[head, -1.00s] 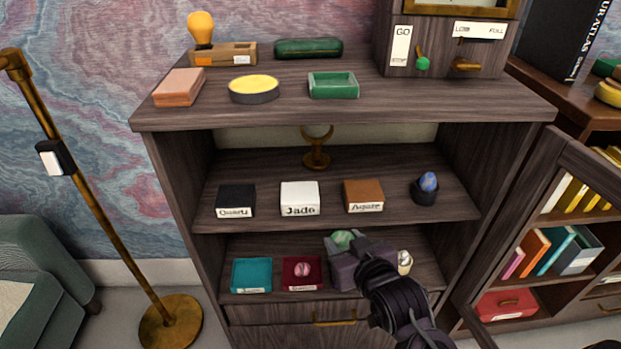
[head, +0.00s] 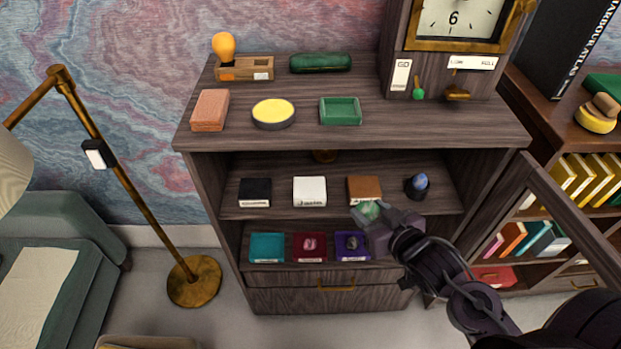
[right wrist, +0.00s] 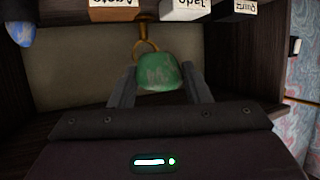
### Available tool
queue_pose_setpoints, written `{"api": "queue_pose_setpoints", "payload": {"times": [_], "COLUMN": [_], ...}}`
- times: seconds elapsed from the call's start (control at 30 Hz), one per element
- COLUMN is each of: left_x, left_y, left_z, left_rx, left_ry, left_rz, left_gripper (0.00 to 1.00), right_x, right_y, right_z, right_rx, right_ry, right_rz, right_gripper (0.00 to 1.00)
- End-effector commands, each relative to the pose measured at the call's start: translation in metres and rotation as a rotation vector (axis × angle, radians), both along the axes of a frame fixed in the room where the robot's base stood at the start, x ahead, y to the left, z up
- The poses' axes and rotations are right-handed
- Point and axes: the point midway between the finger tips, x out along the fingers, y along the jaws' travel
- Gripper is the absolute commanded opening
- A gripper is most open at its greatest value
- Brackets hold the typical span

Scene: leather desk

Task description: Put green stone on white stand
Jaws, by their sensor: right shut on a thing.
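The green stone (head: 369,211) is between the fingers of my right gripper (head: 372,218), which is shut on it. In the right wrist view the green stone (right wrist: 158,72) sits between both fingertips (right wrist: 160,88). In the head view the gripper holds it in front of the cabinet, just below the brown stand's shelf edge. The white stand (head: 309,191) is on the middle shelf, between a black stand (head: 255,192) and a brown stand (head: 364,190). It is empty and lies left of and above the gripper. My left gripper is not in view.
A blue egg-like stone in a dark cup (head: 417,186) stands right of the brown stand. Teal (head: 267,247), red (head: 309,247) and purple (head: 352,246) trays fill the lower shelf. The cabinet top (head: 400,125) overhangs the shelves. An open glass door (head: 560,200) stands at right.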

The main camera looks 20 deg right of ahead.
Motion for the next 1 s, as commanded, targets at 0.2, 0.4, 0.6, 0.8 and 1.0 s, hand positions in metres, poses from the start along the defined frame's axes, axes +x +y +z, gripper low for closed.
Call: {"api": "queue_pose_setpoints", "payload": {"times": [0.2, 0.4, 0.6, 0.8, 1.0], "left_x": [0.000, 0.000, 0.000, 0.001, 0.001], "left_y": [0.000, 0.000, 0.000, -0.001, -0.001], "left_z": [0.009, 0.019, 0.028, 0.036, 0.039], "left_rx": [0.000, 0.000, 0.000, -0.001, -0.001], "left_ry": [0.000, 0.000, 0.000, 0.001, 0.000], "left_rz": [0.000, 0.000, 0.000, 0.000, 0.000], "left_gripper": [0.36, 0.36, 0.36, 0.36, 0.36], "right_x": [0.046, 0.092, 0.137, 0.174, 0.169], "right_y": [0.019, 0.039, 0.059, 0.075, 0.073], "right_z": [0.005, 0.006, 0.005, 0.004, -0.026], "right_rx": [0.001, 0.003, 0.001, 0.000, -0.002], "right_ry": [-0.009, -0.008, -0.005, -0.004, 0.000], "right_rz": [0.000, -0.001, 0.000, 0.000, 0.001], "right_gripper": [0.18, 0.18, 0.18, 0.18, 0.18]}}
